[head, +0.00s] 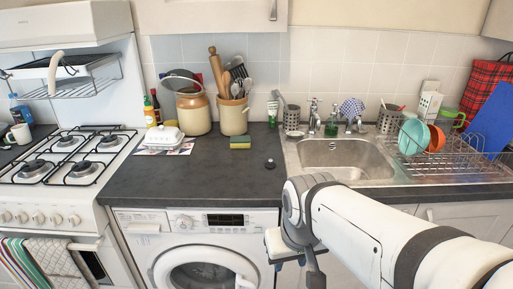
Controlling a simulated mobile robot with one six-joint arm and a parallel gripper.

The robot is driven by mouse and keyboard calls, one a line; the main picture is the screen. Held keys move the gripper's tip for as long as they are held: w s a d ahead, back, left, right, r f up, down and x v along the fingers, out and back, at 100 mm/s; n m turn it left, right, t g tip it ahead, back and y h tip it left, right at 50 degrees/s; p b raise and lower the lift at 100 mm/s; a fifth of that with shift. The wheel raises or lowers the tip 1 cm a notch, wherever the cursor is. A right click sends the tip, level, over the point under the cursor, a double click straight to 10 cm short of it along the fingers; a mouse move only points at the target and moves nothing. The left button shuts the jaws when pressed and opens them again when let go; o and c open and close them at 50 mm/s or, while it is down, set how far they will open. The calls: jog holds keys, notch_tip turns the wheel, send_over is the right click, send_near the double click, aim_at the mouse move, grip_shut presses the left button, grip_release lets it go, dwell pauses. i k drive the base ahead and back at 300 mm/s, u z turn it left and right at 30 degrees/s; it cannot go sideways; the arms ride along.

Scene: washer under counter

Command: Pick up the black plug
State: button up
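The black plug (270,163) is a small, dark, round piece lying on the dark grey counter (200,185), just left of the sink. My arm reaches in from the lower right. My gripper (314,272) is at the arm's end, low in front of the counter's edge and near the washer's right side. It is below and to the right of the plug, apart from it. The arm hides part of the gripper, and I cannot tell whether its fingers are open.
A metal sink (345,160) is right of the plug, with a dish rack (455,160) beyond. A sponge (240,142), a utensil crock (233,117) and a white butter dish (164,137) stand behind and left. The front-left counter is clear. The washing machine (200,250) is below.

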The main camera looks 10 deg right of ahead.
aim_at(270, 165)
jog(key=u, duration=0.05)
jog(key=i, duration=1)
jog(key=z, duration=0.05)
